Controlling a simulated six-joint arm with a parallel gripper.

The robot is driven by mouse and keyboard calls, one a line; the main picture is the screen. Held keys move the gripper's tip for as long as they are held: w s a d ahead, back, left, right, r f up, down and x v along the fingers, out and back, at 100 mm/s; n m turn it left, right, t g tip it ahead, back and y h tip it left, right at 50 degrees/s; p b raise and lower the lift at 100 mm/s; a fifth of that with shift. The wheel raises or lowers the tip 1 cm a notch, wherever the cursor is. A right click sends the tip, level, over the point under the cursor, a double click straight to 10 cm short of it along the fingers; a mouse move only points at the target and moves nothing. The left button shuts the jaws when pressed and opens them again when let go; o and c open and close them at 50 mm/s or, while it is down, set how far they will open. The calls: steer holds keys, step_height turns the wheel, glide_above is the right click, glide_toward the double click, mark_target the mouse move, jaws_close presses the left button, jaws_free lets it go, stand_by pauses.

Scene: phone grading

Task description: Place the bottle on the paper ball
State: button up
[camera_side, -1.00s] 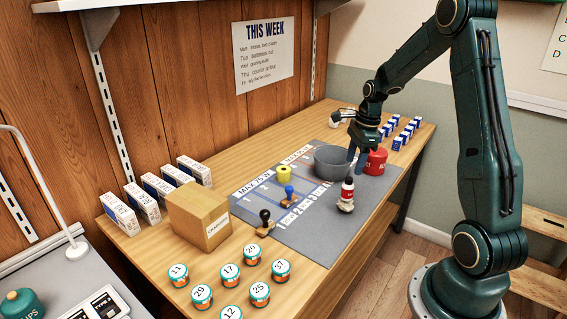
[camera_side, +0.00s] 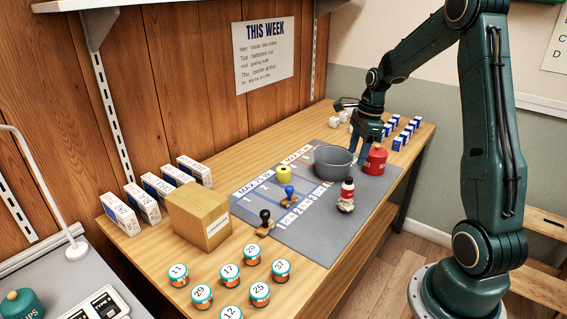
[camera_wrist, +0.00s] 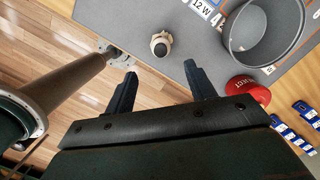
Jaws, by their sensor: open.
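The red bottle (camera_side: 347,192) with a white label and dark cap stands upright on the grey mat's front part. A beige, crumpled-looking lump that appears to be the paper ball (camera_side: 345,206) shows at its foot, and the bottle appears to rest on it. In the wrist view the bottle's dark cap (camera_wrist: 161,49) is seen from above, with the beige paper ball (camera_wrist: 155,38) around it. My gripper (camera_side: 361,148) is open and empty, above and behind the bottle, apart from it. Its two fingers also show in the wrist view (camera_wrist: 158,78).
Stamps (camera_side: 289,196), a yellow roll (camera_side: 283,174), a cardboard box (camera_side: 199,215) and several numbered jars lie left and front. Blue-white boxes (camera_side: 398,143) stand behind. The mat's front right is clear.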

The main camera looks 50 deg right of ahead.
steer(key=s+a+r+n+t+h, duration=0.1)
steer(key=s+a+r+n, duration=0.1)
steer(key=a+r+n, duration=0.5)
steer(key=s+a+r+n+t, duration=0.1)
steer(key=s+a+r+n, duration=0.1)
steer(key=a+r+n, duration=0.55)
steer(key=s+a+n+t, duration=0.2)
steer(key=s+a+n, duration=0.9)
steer(key=s+n, duration=0.1)
steer(key=shift+s+a+f, duration=0.15)
steer(key=shift+a, duration=0.1)
